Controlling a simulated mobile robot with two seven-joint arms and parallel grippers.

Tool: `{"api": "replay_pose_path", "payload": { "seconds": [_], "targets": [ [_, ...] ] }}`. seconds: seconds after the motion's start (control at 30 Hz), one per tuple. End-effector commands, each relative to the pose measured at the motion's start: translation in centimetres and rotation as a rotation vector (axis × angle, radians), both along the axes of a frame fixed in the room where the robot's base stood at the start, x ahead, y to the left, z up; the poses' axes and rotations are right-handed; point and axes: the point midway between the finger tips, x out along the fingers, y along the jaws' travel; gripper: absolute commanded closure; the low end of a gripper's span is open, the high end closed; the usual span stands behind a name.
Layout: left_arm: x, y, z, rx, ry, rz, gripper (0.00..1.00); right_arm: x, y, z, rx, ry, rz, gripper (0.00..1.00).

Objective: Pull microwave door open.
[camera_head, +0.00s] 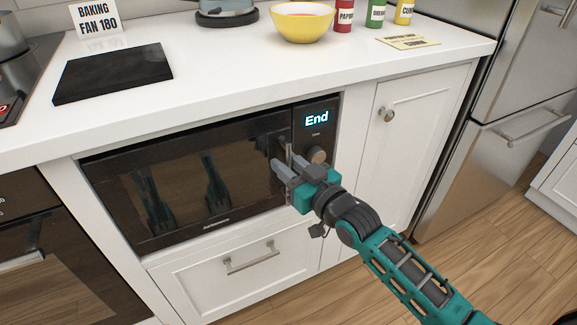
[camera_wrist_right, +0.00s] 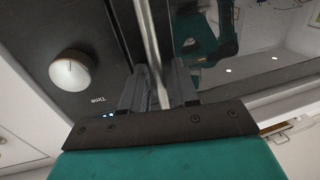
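The black microwave (camera_head: 190,180) is built into the white cabinet under the counter, and its door looks shut. Its thin upright metal handle (camera_head: 288,152) is at the right side of the door, beside the control panel. My right gripper (camera_head: 286,168) is at the handle. In the right wrist view the handle bar (camera_wrist_right: 150,40) runs between the two fingers (camera_wrist_right: 157,85), which sit close on both sides of it; the gripper looks shut on it. The fingers hide part of the bar. My left gripper is not in view.
The panel has a display reading "End" (camera_head: 317,119) and a round knob (camera_head: 317,155), close right of my gripper. A drawer (camera_head: 240,275) is below and a cabinet door (camera_head: 400,150) to the right. The floor (camera_head: 470,230) in front looks clear. The door glass shows reflections.

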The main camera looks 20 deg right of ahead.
Motion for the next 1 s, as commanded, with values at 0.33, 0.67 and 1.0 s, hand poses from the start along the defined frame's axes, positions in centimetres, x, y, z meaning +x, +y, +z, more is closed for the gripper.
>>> {"api": "replay_pose_path", "payload": {
  "seconds": [0.33,0.67,1.0],
  "targets": [
    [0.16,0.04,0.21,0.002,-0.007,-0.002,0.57,-0.02,-0.01,0.01,0.001,0.0,0.0,0.86],
    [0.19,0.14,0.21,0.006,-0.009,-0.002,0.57,-0.04,-0.01,0.02,0.001,-0.001,0.0,1.0],
    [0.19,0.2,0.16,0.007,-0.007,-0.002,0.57,-0.09,0.01,0.05,0.001,-0.001,-0.001,1.0]
  ]
}}
